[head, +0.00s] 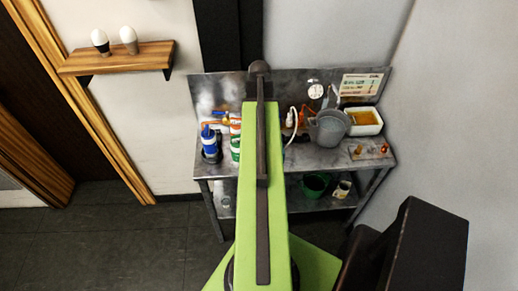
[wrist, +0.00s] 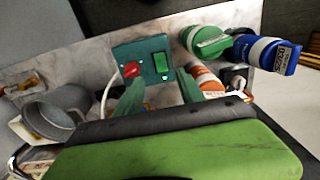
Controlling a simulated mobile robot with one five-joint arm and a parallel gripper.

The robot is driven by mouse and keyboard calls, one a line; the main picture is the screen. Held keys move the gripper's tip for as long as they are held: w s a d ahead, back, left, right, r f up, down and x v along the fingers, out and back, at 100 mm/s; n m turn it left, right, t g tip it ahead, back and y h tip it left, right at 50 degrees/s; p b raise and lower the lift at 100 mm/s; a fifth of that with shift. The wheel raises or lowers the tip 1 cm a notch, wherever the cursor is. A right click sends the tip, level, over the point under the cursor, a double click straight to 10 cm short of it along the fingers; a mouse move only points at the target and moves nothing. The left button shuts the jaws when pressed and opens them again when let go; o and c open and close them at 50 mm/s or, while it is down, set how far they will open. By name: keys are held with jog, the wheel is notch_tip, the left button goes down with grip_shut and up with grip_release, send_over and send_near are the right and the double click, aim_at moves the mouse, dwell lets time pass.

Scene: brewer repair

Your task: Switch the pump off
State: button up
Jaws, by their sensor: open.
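The pump's likely control is a teal box (wrist: 143,62) in the wrist view. It has a red knob (wrist: 131,69) on its left part and a lit green panel (wrist: 161,63) on its right part. My gripper (wrist: 160,88) is open, its two green fingers apart and pointing toward the box. The left finger's tip appears just below the red knob; I cannot tell whether it touches. Nothing is seen between the fingers. In the head view my green arm hides the box and the gripper.
A metal bench (head: 310,157) stands against the wall. A grey metal can (head: 329,127) and a white tray (head: 375,129) are on its right. Green (wrist: 207,40) and blue (wrist: 265,53) bottles stand beside the box. A white hose (wrist: 106,92) runs at the box's left.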

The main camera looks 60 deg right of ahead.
notch_tip(320, 180, down, 10)
jog(key=b, duration=0.8)
grip_shut()
